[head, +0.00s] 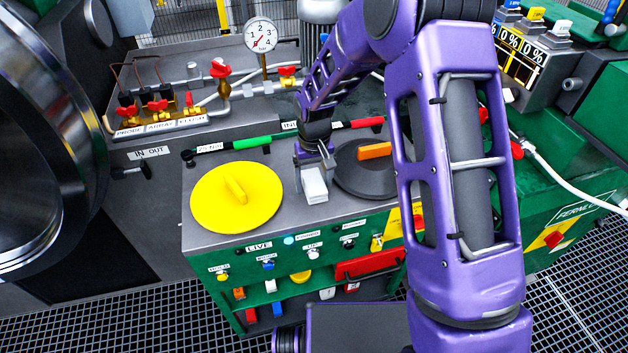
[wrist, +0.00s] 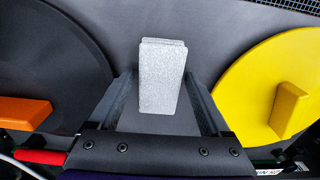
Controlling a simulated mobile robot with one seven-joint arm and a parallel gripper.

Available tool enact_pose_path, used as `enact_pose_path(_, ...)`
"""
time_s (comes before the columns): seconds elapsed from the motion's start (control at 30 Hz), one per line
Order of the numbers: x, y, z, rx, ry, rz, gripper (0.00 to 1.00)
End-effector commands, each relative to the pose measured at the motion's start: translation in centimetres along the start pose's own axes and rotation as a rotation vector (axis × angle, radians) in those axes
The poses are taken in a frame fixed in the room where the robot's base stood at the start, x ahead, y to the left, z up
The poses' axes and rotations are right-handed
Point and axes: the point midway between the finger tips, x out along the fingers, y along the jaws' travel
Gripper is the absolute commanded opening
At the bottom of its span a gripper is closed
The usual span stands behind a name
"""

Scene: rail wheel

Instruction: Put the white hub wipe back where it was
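The white hub wipe (head: 314,186) is a small pale block on or just above the grey cabinet top, between the yellow disc and the dark disc. In the wrist view the wipe (wrist: 161,75) sits between my two fingers and reaches past their tips. My gripper (head: 312,160) points down at the wipe, with a finger on either side of it. In the wrist view my gripper (wrist: 160,85) has its fingers spread about as wide as the wipe. I cannot tell whether both fingers touch it, nor whether its underside rests on the surface.
A yellow disc (head: 220,208) with a raised handle lies left of the wipe. A dark disc (head: 352,178) with an orange handle (head: 375,151) lies right. Green and red rods (head: 252,142) run behind. The grey cabinet top (head: 290,222) is bare in front.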

Motion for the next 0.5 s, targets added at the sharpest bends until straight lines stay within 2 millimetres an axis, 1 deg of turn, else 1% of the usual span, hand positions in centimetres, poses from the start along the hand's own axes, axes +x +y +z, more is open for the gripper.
enact_pose_path(0.33,-0.2,0.0,0.0,0.000,0.000,0.000,0.91)
enact_pose_path(0.43,-0.9,0.0,-0.1,0.000,0.002,0.000,0.91)
enact_pose_path(0.5,-1.9,0.0,-0.1,0.000,0.005,0.000,0.91)
